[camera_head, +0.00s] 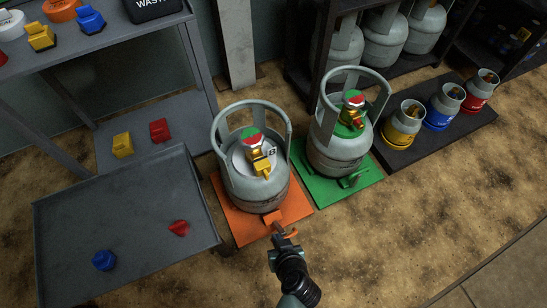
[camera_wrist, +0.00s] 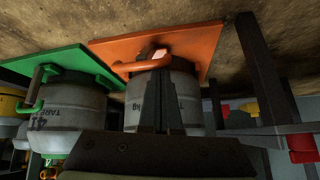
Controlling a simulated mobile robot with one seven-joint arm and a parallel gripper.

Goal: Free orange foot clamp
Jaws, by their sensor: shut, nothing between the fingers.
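The orange foot clamp (camera_head: 273,217) sits at the front edge of the orange base plate (camera_head: 228,222), at the foot of a grey gas cylinder (camera_head: 264,190). Its curved orange handle (camera_head: 291,235) sticks out to the right. In the wrist view, which looks upside down, the handle (camera_wrist: 127,68) curves out to the left of the fingers. My gripper (camera_head: 279,238) is shut and empty, low in front of the clamp, close to the handle. The fingers (camera_wrist: 161,80) partly hide the clamp in the wrist view; whether they touch it I cannot tell.
A second cylinder (camera_head: 335,156) stands on a green plate (camera_head: 312,187) with a green clamp (camera_head: 351,181). A grey low table (camera_head: 120,225) with blue and red parts stands at left. Small yellow, blue and red cylinders stand on a dark mat at right. Floor in front is clear.

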